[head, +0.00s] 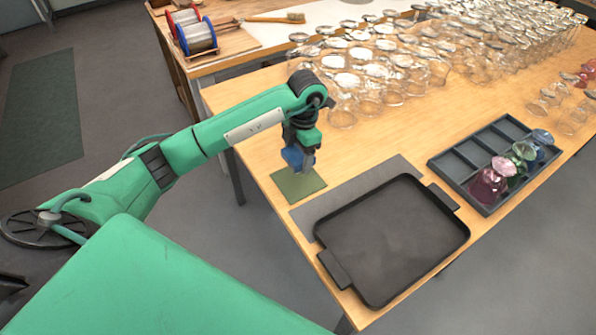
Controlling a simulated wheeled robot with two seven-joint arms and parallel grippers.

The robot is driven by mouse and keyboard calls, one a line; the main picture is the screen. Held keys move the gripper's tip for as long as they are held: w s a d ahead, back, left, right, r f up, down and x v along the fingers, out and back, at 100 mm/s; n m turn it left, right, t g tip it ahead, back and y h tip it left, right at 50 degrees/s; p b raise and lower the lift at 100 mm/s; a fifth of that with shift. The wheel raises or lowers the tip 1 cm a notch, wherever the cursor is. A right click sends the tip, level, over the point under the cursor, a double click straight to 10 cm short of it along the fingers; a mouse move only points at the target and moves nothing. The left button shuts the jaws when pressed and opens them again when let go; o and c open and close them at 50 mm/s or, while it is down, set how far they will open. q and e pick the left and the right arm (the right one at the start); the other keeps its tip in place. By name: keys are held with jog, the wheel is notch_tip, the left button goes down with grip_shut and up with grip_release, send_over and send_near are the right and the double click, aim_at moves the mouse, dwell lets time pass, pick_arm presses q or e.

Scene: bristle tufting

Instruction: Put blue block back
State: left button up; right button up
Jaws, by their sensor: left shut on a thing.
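The blue block (291,157) is held at the end of my left arm, in the head view near the middle. My left gripper (305,164) is shut on it and points down. The block is above or near the far edge of an olive-green square mat (299,184) on the table's left edge. I cannot tell whether the block touches the mat or hangs above it. My right gripper is not in view.
A black tray (392,238) with handles lies on a grey mat (318,207) in front. A compartment box (450,169) with coloured glasses stands right. Many clear glasses (370,100) crowd the back. Spools (197,38) and a brush (290,17) lie on another table.

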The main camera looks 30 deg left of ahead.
aim_at(297, 180)
pick_arm(q)
notch_tip(297, 180, down, 3)
jog(key=shift+f, duration=0.15)
notch_tip(297, 180, down, 4)
jog(key=shift+r+p, duration=0.1)
jog(key=shift+p, duration=0.3)
jog(key=shift+f, duration=0.25)
jog(key=o, duration=0.6)
jog(key=shift+f, duration=0.15)
jog(key=o, duration=0.4)
jog(key=shift+r, duration=0.4)
jog(key=r, duration=0.1)
jog(key=r+b, duration=0.1)
jog(key=shift+w+d+r, duration=0.1)
jog(key=shift+w+r, duration=0.15)
jog(key=shift+r, duration=0.1)
jog(key=r, duration=0.5)
jog(key=r+b, duration=0.1)
jog(key=r, duration=0.1)
jog(key=shift+w+d+r, duration=0.25)
jog(key=shift+w+r, duration=0.1)
jog(key=shift+r, duration=0.55)
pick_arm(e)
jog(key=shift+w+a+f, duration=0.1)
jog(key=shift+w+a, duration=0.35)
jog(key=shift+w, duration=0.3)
